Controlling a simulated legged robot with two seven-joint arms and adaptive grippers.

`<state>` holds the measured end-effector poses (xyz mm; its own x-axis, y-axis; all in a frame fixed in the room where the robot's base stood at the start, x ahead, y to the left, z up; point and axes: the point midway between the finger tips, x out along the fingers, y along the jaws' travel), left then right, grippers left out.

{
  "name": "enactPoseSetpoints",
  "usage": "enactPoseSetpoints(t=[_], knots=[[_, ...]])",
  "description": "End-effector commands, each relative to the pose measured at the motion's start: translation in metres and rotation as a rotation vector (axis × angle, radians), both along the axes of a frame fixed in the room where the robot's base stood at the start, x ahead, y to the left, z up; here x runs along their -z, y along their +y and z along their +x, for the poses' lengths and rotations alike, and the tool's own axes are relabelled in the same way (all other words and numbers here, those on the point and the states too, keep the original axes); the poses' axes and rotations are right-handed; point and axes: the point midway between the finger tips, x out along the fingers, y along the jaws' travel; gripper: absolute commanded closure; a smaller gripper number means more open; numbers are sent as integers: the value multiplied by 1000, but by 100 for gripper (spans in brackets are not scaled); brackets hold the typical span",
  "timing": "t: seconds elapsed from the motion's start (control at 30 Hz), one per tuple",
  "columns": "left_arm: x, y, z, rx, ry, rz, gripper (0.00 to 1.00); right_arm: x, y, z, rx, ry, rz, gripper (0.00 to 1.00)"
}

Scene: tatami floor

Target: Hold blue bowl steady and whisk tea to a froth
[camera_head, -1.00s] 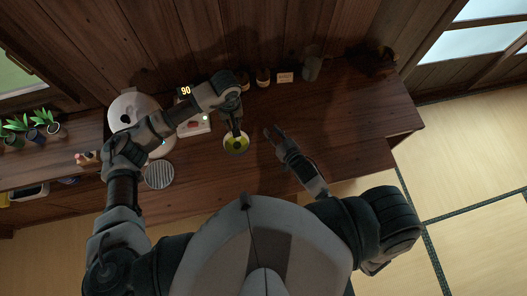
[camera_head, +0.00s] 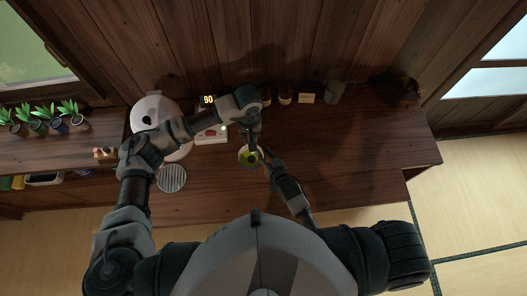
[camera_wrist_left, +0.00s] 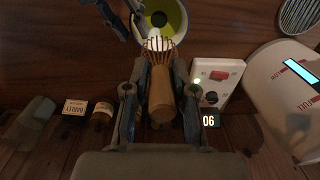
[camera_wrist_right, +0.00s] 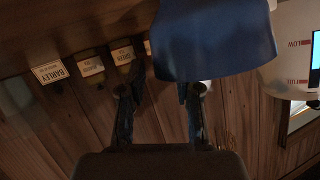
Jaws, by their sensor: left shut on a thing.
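The blue bowl (camera_wrist_right: 215,45) shows its blue outside in the right wrist view. From the head it appears as a small round bowl (camera_head: 250,157) with yellow-green tea inside. My left gripper (camera_head: 252,138) is above the bowl's far side, shut on the handle of a bamboo whisk (camera_wrist_left: 160,95). The whisk's tines overlap the bowl's rim in the left wrist view; their depth in the tea is unclear. My right gripper (camera_head: 267,158) is at the bowl's right side. Its fingers (camera_wrist_right: 162,88) are apart at the bowl's edge; the right fingertip is hidden by the bowl.
A white device with a red switch (camera_wrist_left: 217,78) and a white kettle-like container (camera_head: 155,115) stand left of the bowl. Small labelled jars (camera_head: 285,98) line the back wall. A striped round disc (camera_head: 172,178) lies at left. The counter's right side (camera_head: 380,165) is clear.

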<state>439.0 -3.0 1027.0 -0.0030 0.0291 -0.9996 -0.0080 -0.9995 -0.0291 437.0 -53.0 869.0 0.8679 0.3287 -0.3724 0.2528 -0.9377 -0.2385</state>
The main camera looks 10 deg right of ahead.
Motion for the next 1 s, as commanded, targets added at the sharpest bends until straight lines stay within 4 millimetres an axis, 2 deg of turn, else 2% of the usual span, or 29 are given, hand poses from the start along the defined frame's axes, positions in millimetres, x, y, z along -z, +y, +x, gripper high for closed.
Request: enactPoseSetpoints(t=[0.13, 0.4, 0.47, 0.53, 0.57, 0.77, 0.87, 1.0], knots=[[0, 0, 0, 0, 0, 0, 94, 3, 3, 8, 0, 1, 0, 67], [0, 0, 0, 0, 0, 0, 94, 4, 4, 9, 0, 0, 0, 67], [0, 0, 0, 0, 0, 0, 94, 4, 4, 9, 0, 0, 0, 80], [0, 0, 0, 0, 0, 0, 94, 4, 3, 9, 0, 0, 0, 97], [0, 0, 0, 0, 0, 0, 94, 4, 3, 9, 0, 0, 0, 100], [0, 0, 0, 0, 0, 0, 94, 4, 3, 9, 0, 0, 0, 100], [9, 0, -1, 0, 2, 2, 94, 4, 3, 9, 0, 0, 0, 100], [40, 0, -1, -1, 2, 5, 94, 4, 3, 9, 0, 0, 0, 100]])
